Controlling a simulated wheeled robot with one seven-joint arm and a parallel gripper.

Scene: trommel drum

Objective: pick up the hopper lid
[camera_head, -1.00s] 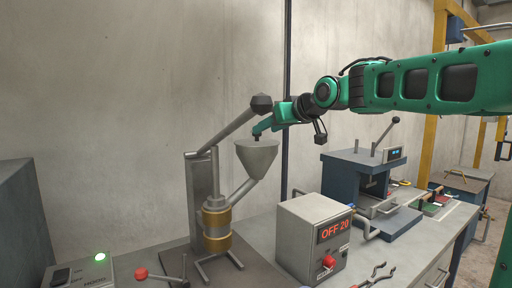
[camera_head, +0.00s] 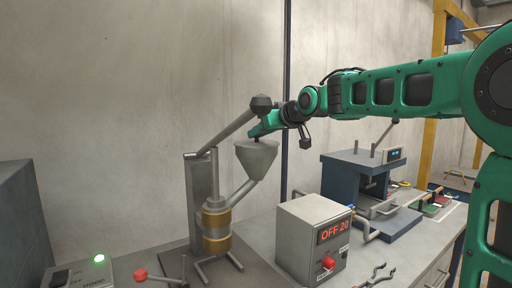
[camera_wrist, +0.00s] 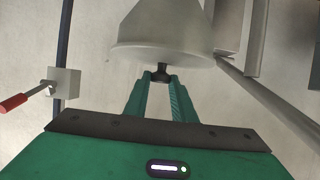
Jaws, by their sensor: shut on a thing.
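The grey cone hopper (camera_head: 257,158) stands on its bent pipe left of centre in the head view. In the wrist view the hopper (camera_wrist: 163,20) appears upside down, wide end toward me. The hopper lid (camera_wrist: 190,59) covers that wide end, with a small dark knob (camera_wrist: 160,73) at its middle. My gripper (camera_wrist: 160,82) is shut on the knob, one finger on each side. In the head view my gripper (camera_head: 256,134) is over the hopper top. The lid appears seated on the hopper; a gap cannot be made out.
A sloping bar with a dark end (camera_head: 262,102) passes close left of my gripper. A grey control box (camera_head: 313,240) reading "OFF 20" and a blue press (camera_head: 372,185) stand to the right on the bench. A red-handled lever (camera_head: 141,274) is at the front.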

